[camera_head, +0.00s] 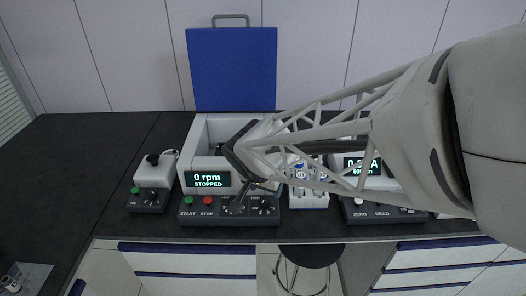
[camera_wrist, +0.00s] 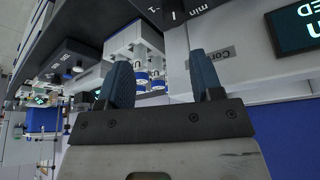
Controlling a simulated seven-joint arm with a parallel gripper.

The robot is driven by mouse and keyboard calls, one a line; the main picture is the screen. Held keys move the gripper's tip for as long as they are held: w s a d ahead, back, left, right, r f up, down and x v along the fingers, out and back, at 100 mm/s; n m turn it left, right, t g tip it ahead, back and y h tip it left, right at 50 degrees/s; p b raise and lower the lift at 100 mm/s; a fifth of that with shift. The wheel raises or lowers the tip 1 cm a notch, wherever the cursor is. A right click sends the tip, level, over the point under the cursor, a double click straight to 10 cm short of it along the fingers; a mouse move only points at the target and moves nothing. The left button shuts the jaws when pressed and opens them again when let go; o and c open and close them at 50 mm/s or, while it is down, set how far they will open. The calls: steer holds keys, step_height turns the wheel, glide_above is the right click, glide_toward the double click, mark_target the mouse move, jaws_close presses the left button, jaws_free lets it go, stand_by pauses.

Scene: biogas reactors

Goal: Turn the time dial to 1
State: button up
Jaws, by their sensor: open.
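The centrifuge control panel (camera_head: 222,218) has a green START button, a red STOP button and dark dials on its right part. The display (camera_head: 208,180) above it reads "0 rpm STOPPED". My gripper (camera_head: 240,200) comes down in front of the machine to the panel's dials and partly hides them. In the wrist view my gripper (camera_wrist: 160,82) is open, with nothing seen between its two blue-grey fingers. A dark panel part (camera_wrist: 182,10) with "min" and "1" markings shows at the top edge, beyond the fingertips. The dial's pointer cannot be read.
A blue lid (camera_head: 235,68) stands upright behind the machine. A small white device with a black knob (camera_head: 152,172) is at left. White racks with blue-marked bottles (camera_head: 308,190) and another instrument with a display (camera_head: 362,164) are at right. The dark bench (camera_head: 80,160) is clear at far left.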

mark_target(264, 200)
steer(key=shift+w+a+f, duration=0.2)
steer(key=shift+a+f, duration=0.2)
steer(key=shift+a, duration=0.1)
steer(key=shift+w+a+f, duration=0.15)
steer(key=shift+a+f, duration=0.2)
steer(key=shift+a, duration=0.1)
steer(key=shift+f, duration=0.1)
steer(key=shift+x, duration=3.85)
steer(key=c, duration=0.9)
